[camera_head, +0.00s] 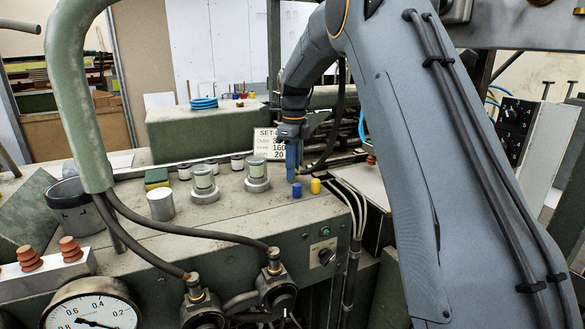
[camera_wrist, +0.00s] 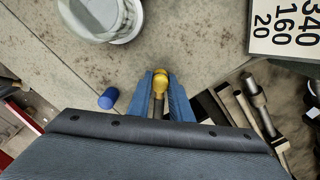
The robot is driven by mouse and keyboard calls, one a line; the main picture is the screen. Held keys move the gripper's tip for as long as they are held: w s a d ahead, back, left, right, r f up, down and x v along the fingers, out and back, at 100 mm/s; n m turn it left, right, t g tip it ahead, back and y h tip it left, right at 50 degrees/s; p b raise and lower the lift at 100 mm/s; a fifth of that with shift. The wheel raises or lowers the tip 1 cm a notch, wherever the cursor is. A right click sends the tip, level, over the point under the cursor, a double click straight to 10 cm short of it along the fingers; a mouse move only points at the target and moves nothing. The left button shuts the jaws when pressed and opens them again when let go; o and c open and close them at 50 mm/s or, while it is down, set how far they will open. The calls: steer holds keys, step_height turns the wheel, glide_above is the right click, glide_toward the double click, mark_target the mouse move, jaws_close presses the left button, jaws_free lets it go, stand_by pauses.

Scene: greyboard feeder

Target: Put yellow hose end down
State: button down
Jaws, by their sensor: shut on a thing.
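My gripper (camera_head: 292,172) is upright above the far right part of the grey-green machine top (camera_head: 235,210). In the wrist view its two blue fingers (camera_wrist: 160,80) are shut on the yellow hose end (camera_wrist: 161,84), a rounded yellow tip with a dark stem. A dark hose (camera_head: 331,150) curves beside the gripper in the head view. The fingers mostly hide the hose end there. I cannot tell whether the tip touches the surface.
A blue peg (camera_head: 297,190) and a yellow peg (camera_head: 315,186) stand close to my gripper; the blue one shows in the wrist view (camera_wrist: 108,98). A glass-topped fitting (camera_head: 257,178) and a number sign (camera_head: 268,145) are nearby. The front machine top is mostly clear.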

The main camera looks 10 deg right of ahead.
steer(key=c, duration=1.6)
jaws_free()
steer(key=shift+f, duration=0.2)
steer(key=shift+r, duration=0.1)
step_height(320, 180, up, 12)
steer(key=b, duration=0.5)
steer(key=shift+d, duration=0.1)
steer(key=shift+s, duration=0.1)
